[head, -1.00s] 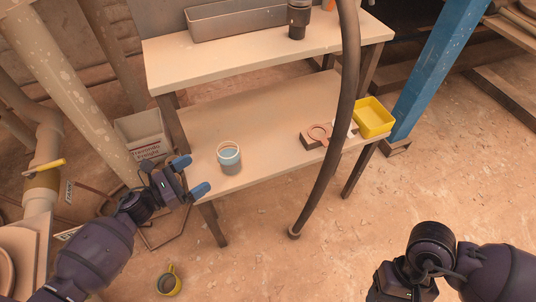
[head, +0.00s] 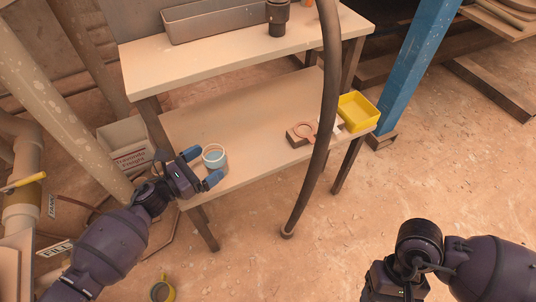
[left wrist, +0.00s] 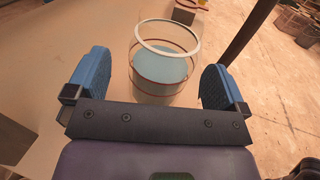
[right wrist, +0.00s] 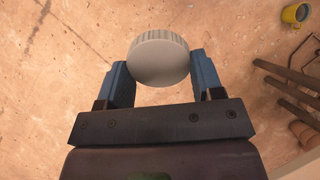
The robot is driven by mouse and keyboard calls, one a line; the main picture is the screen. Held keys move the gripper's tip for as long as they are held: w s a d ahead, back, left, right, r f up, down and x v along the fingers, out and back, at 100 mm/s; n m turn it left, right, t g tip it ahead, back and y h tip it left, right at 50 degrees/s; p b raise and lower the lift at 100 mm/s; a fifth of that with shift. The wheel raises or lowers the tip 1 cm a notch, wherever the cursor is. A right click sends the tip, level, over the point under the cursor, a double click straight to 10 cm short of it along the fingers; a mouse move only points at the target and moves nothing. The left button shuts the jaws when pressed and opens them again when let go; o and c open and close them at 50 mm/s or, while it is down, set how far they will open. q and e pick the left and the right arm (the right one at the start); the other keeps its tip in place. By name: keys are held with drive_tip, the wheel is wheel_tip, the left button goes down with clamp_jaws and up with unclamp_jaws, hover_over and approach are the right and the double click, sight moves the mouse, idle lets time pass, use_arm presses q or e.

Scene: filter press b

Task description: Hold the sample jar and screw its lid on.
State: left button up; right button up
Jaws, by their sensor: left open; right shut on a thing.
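The sample jar (head: 214,159) stands upright and open on the lower bench shelf, near its left front part. It is clear with pale blue contents and a white rim. In the left wrist view the jar (left wrist: 163,65) stands ahead of and between my open fingers, with a gap on both sides. My left gripper (head: 201,167) is open beside the jar. My right gripper (right wrist: 162,76) is shut on the white ridged lid (right wrist: 158,58), held above the floor. In the head view the right fingers and lid are out of sight.
A brown hose (head: 324,110) hangs in front of the bench. A yellow tray (head: 358,112) and a block with a ring-shaped piece (head: 302,132) lie at the lower shelf's right end. The upper shelf (head: 222,68) overhangs behind. A yellow cup (head: 163,291) is on the floor.

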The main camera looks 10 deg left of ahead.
sight(215, 154)
use_arm(q)
drive_tip(key=shift+x, duration=1.75)
use_arm(e)
drive_tip(key=shift+s+f, duration=0.2)
drive_tip(key=shift+f, duration=0.2)
use_arm(q)
drive_tip(key=shift+s+d, duration=0.1)
